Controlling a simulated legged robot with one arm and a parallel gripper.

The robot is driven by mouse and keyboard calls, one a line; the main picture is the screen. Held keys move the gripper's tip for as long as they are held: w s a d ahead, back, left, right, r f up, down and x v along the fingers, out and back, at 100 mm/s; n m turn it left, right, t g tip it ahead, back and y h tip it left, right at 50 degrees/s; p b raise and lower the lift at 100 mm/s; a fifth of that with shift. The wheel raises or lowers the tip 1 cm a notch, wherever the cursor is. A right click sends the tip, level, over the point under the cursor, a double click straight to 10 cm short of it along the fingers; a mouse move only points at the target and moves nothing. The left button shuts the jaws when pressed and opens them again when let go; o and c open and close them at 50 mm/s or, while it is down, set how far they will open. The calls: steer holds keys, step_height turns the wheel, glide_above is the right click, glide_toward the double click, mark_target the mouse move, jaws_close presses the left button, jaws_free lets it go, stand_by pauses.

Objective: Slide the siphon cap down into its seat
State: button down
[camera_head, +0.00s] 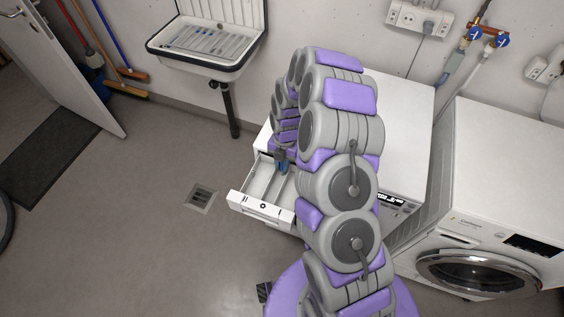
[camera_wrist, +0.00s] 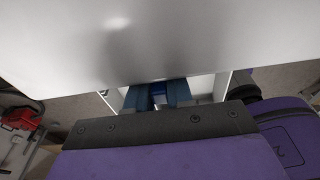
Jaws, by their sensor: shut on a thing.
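The detergent drawer (camera_head: 260,207) of the left washing machine is pulled open in the head view, with its white compartments showing. My gripper (camera_head: 282,162) reaches down into the drawer's rear right part, close to the machine front. In the wrist view my gripper (camera_wrist: 158,95) has its two blue-grey fingers shut on a small blue piece, the siphon cap (camera_wrist: 159,98). Most of the cap is hidden by the fingers, and its seat is not visible. I cannot tell whether the cap touches the drawer floor.
The left machine's white top (camera_head: 402,100) fills much of the wrist view, close above the fingers. A second washing machine (camera_head: 480,235) stands at the right. A sink (camera_head: 208,45) hangs on the back wall. The floor left of the drawer is clear around a drain (camera_head: 201,197).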

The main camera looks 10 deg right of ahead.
steer(key=shift+f, duration=0.6)
steer(key=c, duration=1)
jaws_free()
steer(key=shift+w+r, duration=0.25)
steer(key=shift+r, duration=0.2)
steer(key=shift+o, duration=0.4)
step_height(320, 180, up, 15)
steer(key=w+d+p, duration=0.1)
steer(key=p, duration=0.1)
steer(key=shift+w+d, duration=0.25)
steer(key=shift+w, duration=0.05)
steer(key=shift+r, duration=0.55)
